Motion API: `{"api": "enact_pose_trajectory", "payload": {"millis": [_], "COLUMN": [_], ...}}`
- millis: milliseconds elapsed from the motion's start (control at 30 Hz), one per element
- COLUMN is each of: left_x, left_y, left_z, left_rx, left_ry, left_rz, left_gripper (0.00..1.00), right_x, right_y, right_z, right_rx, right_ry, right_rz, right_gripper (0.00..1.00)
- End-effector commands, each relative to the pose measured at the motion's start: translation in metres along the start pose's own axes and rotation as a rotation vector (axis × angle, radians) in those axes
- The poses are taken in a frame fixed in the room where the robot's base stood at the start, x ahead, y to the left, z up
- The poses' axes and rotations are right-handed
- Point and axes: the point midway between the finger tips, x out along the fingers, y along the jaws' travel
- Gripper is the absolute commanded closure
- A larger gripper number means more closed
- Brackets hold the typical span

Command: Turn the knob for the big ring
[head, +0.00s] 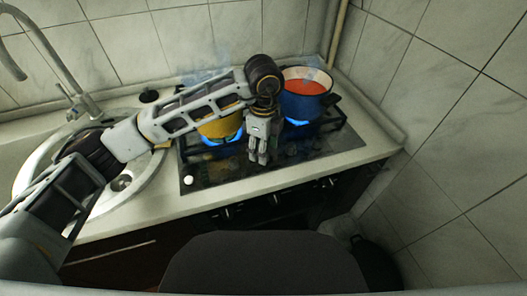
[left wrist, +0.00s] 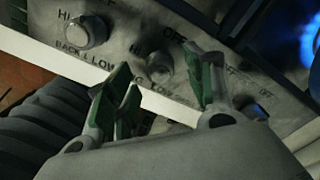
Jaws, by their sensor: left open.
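My left gripper (head: 259,160) is above the front of the hob, pointing down. In the left wrist view the left gripper (left wrist: 157,76) is open, its green-padded fingers on either side of a round grey middle knob (left wrist: 160,67); contact cannot be told. A similar knob (left wrist: 84,33) sits to its left, its marking appearing to read "BACK L". Another knob (left wrist: 253,112) is partly hidden behind the right finger. Marks HI, OFF and LOW surround the knobs. Which knob serves the big ring is not readable. My right gripper is out of view.
A blue pot (head: 305,108) with red contents and a yellow pot (head: 220,128), partly behind my arm, stand over blue flames on the hob (head: 215,176). A sink (head: 130,190) is at left. Tiled walls close off the back and right.

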Motion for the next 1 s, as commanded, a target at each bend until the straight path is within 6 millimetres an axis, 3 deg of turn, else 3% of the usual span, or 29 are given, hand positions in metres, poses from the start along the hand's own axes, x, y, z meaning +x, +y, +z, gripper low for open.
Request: {"api": "enact_pose_trajectory", "payload": {"millis": [200,600,933,1000], "left_x": [0.017,0.020,0.020,0.020], "left_y": [0.000,0.000,0.000,0.000], "left_z": [0.000,0.000,0.000,0.000], "left_rx": [0.000,0.000,0.000,0.000], "left_ry": [0.000,0.000,0.000,0.000], "left_rz": [0.000,-0.001,-0.001,-0.001], "left_gripper": [0.47,0.48,0.90,0.94], "right_x": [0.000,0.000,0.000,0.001], "right_y": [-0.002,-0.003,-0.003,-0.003], "right_z": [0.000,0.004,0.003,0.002], "right_rx": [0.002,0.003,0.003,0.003], "right_ry": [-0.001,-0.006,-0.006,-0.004], "right_rz": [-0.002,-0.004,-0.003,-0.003], "right_gripper": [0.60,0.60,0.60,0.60]}}
